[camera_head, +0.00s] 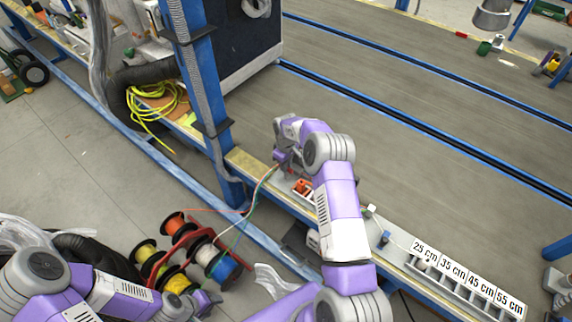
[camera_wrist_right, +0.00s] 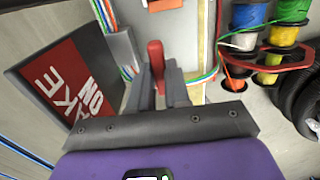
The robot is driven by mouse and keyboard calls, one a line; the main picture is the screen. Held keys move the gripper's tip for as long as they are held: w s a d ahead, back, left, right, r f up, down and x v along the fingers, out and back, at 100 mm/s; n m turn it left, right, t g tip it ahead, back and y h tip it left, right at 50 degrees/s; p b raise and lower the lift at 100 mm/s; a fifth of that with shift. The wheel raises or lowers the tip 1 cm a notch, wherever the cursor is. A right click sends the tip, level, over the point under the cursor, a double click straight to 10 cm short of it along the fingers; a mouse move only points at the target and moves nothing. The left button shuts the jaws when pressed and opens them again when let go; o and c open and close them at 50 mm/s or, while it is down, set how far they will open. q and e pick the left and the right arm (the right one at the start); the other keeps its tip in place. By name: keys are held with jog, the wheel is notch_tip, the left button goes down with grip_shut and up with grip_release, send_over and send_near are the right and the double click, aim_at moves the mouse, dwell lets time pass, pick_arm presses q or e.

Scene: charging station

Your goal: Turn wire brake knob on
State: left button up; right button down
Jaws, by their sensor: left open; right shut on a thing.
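The wire brake knob, a red handle (camera_wrist_right: 156,55), stands between the dark fingers of my right gripper (camera_wrist_right: 160,88) in the right wrist view. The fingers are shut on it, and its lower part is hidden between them. A red and white sign plate (camera_wrist_right: 62,85) with partly readable letters "AKE" and "ON" is beside the fingers. In the head view my right gripper (camera_head: 284,160) is at the bench edge near the blue post, and the knob is hidden there. My left gripper (camera_head: 205,300) is open, low near the wire spools.
Coloured wire spools (camera_head: 175,283) sit on a red rack at lower left, with wires running up to the bench. A blue post (camera_head: 205,100) stands close left of my right gripper. A length-marked tray (camera_head: 465,280) is at right.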

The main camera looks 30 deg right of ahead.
dwell(0.5)
jog(key=c, duration=1.1)
grip_release()
notch_tip(320, 180, up, 8)
jog(key=shift+f+p, duration=0.15)
jog(key=shift+p, duration=1.1)
jog(key=shift+f, duration=0.1)
